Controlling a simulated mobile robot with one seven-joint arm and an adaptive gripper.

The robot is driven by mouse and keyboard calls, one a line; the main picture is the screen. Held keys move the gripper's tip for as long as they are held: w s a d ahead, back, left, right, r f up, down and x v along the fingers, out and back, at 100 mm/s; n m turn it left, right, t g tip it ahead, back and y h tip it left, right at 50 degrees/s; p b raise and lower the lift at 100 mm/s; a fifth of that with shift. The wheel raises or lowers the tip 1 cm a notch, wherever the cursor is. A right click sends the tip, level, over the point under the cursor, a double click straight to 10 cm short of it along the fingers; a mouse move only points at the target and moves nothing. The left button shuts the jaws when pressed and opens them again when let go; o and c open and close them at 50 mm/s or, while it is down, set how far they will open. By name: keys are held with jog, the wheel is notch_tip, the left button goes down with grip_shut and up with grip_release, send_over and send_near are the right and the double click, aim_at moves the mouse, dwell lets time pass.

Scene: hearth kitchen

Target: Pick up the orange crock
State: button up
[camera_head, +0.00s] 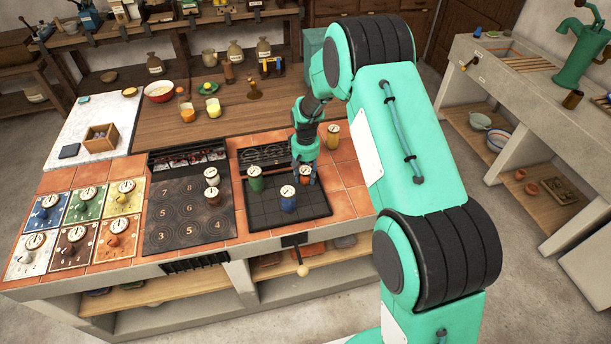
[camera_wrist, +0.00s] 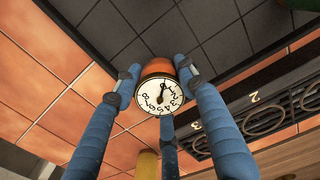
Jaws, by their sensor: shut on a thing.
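The orange crock (camera_wrist: 156,68) has a white dial lid and sits between the blue fingers of my gripper (camera_wrist: 158,82) in the wrist view. The fingers are shut on it, close around its sides. In the head view, the orange crock (camera_head: 305,178) shows small below my gripper (camera_head: 304,164), at the far right part of the black gridded plate (camera_head: 262,214). My fingers partly cover it there. I cannot tell whether its base touches the plate.
A green crock (camera_head: 255,181) and a blue crock (camera_head: 288,203) stand on the same plate. A yellow crock (camera_head: 333,138) stands on the tiles behind. Coloured dial tiles (camera_head: 74,244) lie further left.

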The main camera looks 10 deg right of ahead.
aim_at(306, 171)
jog(key=shift+r, duration=0.55)
jog(key=r, duration=0.1)
jog(key=r+p, duration=0.1)
jog(key=shift+s+r, duration=0.25)
jog(key=shift+r, duration=0.05)
jog(key=s, duration=0.5)
jog(key=s+p, duration=0.1)
jog(key=s, duration=0.4)
jog(key=s+r, duration=0.1)
jog(key=s, duration=0.4)
jog(key=shift+s+r+p, duration=0.1)
jog(key=shift+s+p, duration=0.15)
jog(key=shift+p, duration=0.1)
